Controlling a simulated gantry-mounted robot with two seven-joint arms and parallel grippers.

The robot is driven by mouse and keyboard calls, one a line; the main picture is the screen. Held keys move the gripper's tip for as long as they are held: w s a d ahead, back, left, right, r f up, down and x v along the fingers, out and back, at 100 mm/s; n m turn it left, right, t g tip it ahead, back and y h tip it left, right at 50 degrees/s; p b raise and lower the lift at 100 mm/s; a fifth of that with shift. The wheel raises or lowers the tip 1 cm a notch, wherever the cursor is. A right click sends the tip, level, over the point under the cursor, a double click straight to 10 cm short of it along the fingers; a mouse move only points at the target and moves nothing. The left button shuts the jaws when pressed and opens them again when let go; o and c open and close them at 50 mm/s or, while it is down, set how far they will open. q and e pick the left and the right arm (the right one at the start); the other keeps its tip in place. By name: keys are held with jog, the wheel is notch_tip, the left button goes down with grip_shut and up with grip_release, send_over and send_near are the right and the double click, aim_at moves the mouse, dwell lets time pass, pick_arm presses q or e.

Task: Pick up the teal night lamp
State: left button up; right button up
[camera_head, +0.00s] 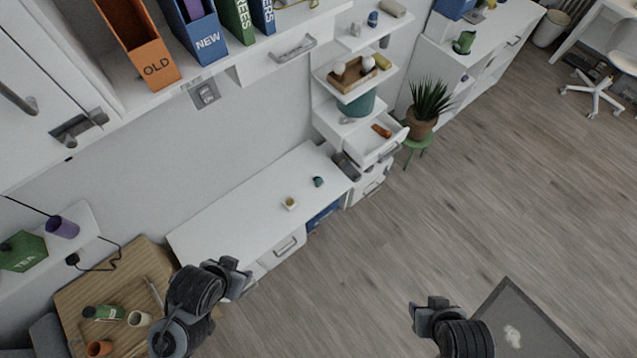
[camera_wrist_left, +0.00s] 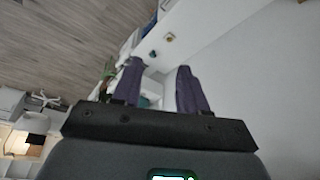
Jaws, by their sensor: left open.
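A small dark teal object (camera_head: 318,181), which looks like the night lamp but is too small to be sure, stands on the white desk (camera_head: 240,215) near its right end. It also seems to show in the left wrist view as a small greenish spot (camera_wrist_left: 152,54). My left gripper (camera_head: 240,279) is open and empty in front of the desk's left part, well apart from the teal object. In the left wrist view its two fingers (camera_wrist_left: 160,85) are spread. My right gripper (camera_head: 432,311) is far to the lower right over the floor. Its fingers are not clear.
A small beige cup (camera_head: 290,203) stands left of the teal object. A larger teal container (camera_head: 357,105) sits on the shelf behind. An open drawer (camera_head: 378,143) juts out at right. A wooden table (camera_head: 75,290) with cups stands lower left. Upper shelves overhang the wall.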

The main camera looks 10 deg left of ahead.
dwell(0.3)
pick_arm(q)
jog(key=o, duration=1)
